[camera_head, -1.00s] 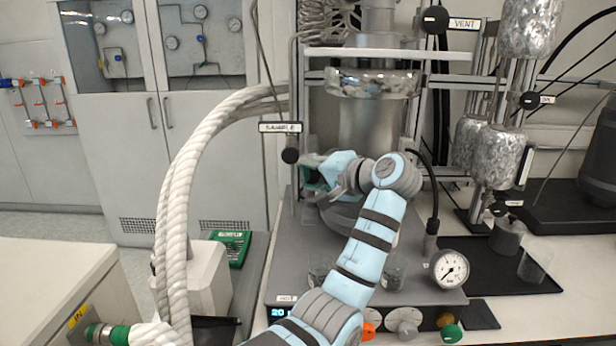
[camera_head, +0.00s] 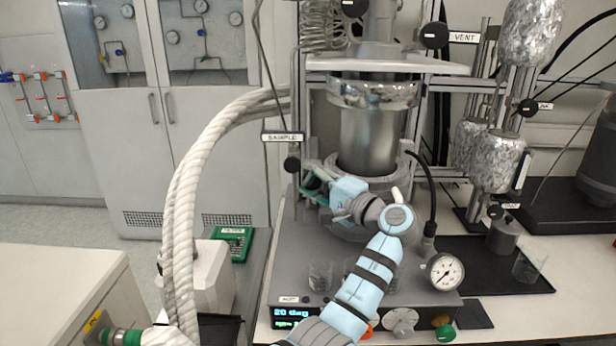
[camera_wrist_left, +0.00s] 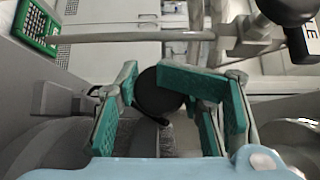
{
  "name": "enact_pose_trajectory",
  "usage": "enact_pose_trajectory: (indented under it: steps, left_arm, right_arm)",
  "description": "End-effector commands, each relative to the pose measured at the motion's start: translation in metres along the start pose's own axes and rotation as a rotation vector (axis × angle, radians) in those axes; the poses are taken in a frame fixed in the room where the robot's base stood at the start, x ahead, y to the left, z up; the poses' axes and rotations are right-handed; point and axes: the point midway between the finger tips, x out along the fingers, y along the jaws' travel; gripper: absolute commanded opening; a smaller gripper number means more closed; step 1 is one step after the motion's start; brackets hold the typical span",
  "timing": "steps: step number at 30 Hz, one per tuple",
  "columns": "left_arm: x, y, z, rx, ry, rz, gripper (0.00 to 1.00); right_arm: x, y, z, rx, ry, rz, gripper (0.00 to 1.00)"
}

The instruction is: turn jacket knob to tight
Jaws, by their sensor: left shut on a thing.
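My left gripper (camera_head: 313,187) is at the left side of the reactor vessel (camera_head: 368,140), just below and right of the black sample knob (camera_head: 292,164). In the left wrist view its green fingers are shut around a round black knob (camera_wrist_left: 158,92), which sits between the pads. I take it for the jacket knob; no label for it is readable. In the head view the held knob is hidden by the gripper. The sample knob also shows at the top right of the left wrist view (camera_wrist_left: 288,8). My right gripper is not in view.
Thick white hoses (camera_head: 190,170) arch left of the reactor. A pressure gauge (camera_head: 444,273) and front knobs sit at the base's right. Foil-wrapped vessels (camera_head: 495,160) stand at the right. A green device (camera_head: 233,241) lies left of the base.

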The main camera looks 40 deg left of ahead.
Motion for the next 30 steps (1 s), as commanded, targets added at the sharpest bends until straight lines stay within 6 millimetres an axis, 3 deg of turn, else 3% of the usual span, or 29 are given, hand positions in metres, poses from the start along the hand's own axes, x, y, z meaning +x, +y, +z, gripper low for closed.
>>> enact_pose_trajectory:
  steps: [23,24,26,30]
  left_arm:
    - [-0.0003,0.0013,-0.0015,0.102,0.006,-0.098,0.07]
    - [-0.0003,0.0013,-0.0015,0.102,0.006,-0.098,0.38]
    - [-0.0003,0.0012,-0.0015,0.101,0.005,-0.098,0.45]
    - [-0.0002,0.0007,-0.0013,0.101,0.005,-0.099,0.45]
  right_arm:
    - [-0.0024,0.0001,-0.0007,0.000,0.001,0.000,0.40]
    - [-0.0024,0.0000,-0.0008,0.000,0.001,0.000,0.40]
    - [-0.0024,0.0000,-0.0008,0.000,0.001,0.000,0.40]
    - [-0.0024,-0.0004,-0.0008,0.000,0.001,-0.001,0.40]
